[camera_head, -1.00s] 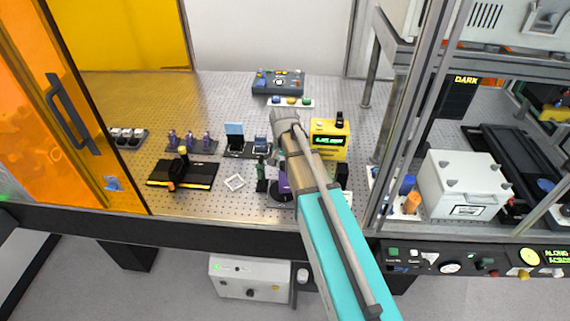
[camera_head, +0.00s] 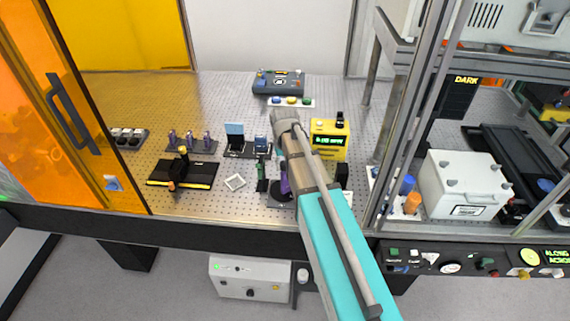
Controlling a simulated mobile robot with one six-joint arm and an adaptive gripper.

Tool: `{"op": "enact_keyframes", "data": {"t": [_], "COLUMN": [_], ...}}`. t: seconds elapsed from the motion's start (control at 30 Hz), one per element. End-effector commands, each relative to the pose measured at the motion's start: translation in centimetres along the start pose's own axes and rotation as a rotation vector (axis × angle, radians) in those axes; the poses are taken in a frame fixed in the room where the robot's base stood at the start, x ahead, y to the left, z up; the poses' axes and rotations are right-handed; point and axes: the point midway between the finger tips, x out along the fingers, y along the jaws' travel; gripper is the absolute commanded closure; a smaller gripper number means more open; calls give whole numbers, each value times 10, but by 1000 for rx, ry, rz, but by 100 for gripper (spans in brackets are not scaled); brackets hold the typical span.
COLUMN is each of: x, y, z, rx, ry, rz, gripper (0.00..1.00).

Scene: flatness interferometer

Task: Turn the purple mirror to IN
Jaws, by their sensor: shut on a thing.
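The fingers are mostly hidden behind the wrist, so the exact grip does not show. A green-mounted part (camera_head: 261,175) stands close to the left of the mirror. The IN mark cannot be read from here.
A yellow display box (camera_head: 329,140) stands right of the wrist. A black part (camera_head: 342,173) is right of the arm. A metal post (camera_head: 400,130) bounds the right side.

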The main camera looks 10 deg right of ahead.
Motion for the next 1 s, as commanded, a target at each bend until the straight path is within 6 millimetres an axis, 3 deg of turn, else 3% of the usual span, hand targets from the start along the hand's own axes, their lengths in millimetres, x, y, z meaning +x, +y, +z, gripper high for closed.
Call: {"op": "enact_keyframes", "data": {"t": [0.27, 0.3, 0.47, 1.0], "x": [0, 0, 0, 0], "y": [0, 0, 0, 1], "z": [2, 2, 2, 0], "rx": [-2, -2, 0, 1], "ry": [-5, -5, -3, 0], "rz": [-1, -1, -1, 0], "gripper": [100, 57, 27, 26]}}
